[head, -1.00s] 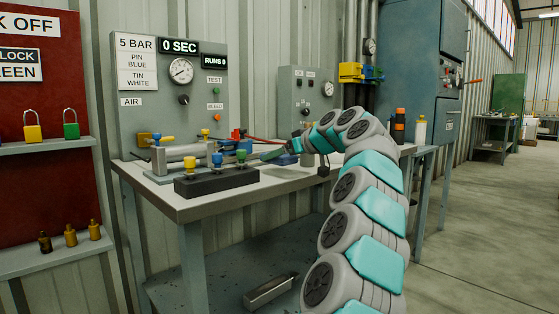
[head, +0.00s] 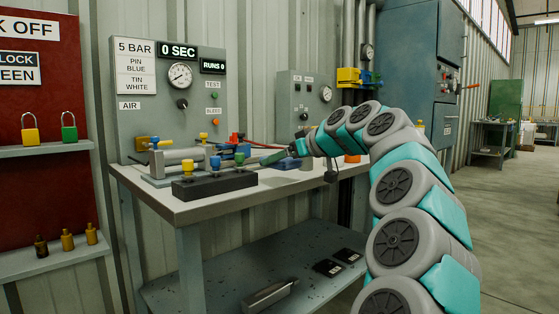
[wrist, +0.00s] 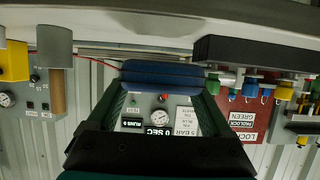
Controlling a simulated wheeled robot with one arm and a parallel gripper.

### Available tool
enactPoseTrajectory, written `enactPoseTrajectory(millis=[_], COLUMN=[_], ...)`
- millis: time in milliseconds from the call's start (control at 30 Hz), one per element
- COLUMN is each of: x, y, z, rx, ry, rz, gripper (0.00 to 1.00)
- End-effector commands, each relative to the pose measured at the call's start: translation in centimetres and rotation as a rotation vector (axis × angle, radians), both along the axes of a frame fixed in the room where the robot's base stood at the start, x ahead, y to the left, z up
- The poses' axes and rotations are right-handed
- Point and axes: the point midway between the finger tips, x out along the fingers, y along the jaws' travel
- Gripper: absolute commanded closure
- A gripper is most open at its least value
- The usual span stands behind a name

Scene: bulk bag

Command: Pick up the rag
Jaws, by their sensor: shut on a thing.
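The rag (wrist: 162,74) is a folded dark blue cloth between my fingertips in the wrist view. My gripper (head: 270,157) has green fingers and is shut on it, one finger at each end of the cloth. In the head view, a small blue patch of the rag (head: 285,164) shows just below and beside the gripper, low over the bench top. The fingers and wrist hide part of it. I cannot tell whether it touches the bench.
The workbench (head: 200,210) carries a dark block with coloured valves (head: 214,184) and a metal cylinder fixture (head: 182,157) left of my gripper. A gauge panel (head: 170,95) stands behind. A lower shelf holds a metal piece (head: 268,296). Floor at right is clear.

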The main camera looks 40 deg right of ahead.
Motion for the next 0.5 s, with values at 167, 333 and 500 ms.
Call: enactPoseTrajectory(millis=[167,333,500], x=[-2.5,-4.5,-6.0], y=[1.6,2.7,3.8], z=[0.3,0.5,0.5], rx=[0.000,0.000,0.001], ry=[-0.001,-0.001,0.002], rz=[0.002,0.001,0.002], gripper=[0.80,0.80,0.80])
